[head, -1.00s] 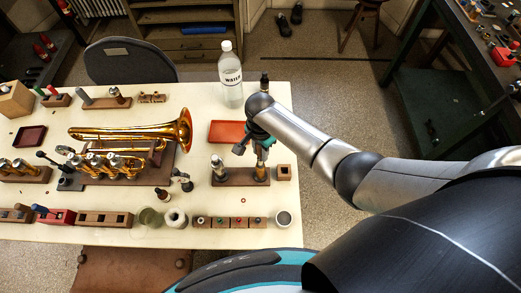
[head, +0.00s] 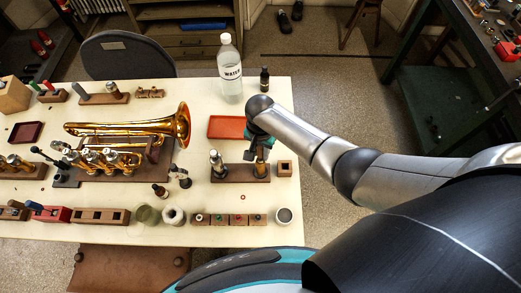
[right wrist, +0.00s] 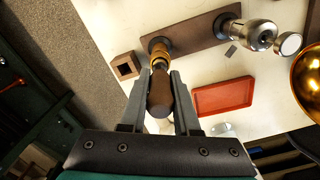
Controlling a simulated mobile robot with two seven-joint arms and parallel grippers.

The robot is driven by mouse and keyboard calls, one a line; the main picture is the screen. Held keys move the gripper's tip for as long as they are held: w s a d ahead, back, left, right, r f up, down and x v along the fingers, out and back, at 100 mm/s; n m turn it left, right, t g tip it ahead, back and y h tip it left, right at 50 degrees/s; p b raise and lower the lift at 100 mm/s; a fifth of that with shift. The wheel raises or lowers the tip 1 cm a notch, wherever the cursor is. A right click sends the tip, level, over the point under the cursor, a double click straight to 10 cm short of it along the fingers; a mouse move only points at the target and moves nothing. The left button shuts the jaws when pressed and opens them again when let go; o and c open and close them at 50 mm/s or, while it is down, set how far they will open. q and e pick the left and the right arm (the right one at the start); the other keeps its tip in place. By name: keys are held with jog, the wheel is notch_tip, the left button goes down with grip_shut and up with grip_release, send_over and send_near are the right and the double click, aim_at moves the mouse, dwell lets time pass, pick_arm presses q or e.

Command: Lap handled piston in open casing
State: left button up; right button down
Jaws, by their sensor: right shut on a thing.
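The brass open casing (head: 261,170) stands upright at the right end of a dark wooden block (head: 236,175). My right gripper (head: 261,154) is directly above it. In the right wrist view my right gripper (right wrist: 160,78) is shut on the dark brown handle (right wrist: 160,98) of the piston. The handle lines up with the brass casing (right wrist: 158,50) beyond it. How deep the piston sits in the casing is hidden. My left gripper is in neither view.
A silver-topped part (head: 217,164) stands at the block's left end. A small wooden square holder (head: 284,168) is close on the right. A red tray (head: 227,127), a water bottle (head: 230,70) and a brass horn (head: 130,125) are nearby.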

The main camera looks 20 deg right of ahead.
jog(key=shift+r, duration=0.1)
jog(key=shift+r+m+p, duration=0.65)
jog(key=shift+m+p, duration=0.05)
jog(key=shift+p, duration=0.3)
jog(key=shift+r+m+p, duration=0.35)
jog(key=shift+r+m, duration=0.2)
jog(key=shift+m, duration=0.15)
jog(key=shift+r+m, duration=0.5)
jog(key=shift+m, duration=0.1)
jog(key=shift+r, duration=0.1)
jog(key=shift+f+n+b, duration=1.25)
jog(key=shift+f+n, duration=0.6)
jog(key=shift+n, duration=0.15)
jog(key=shift+r, duration=0.1)
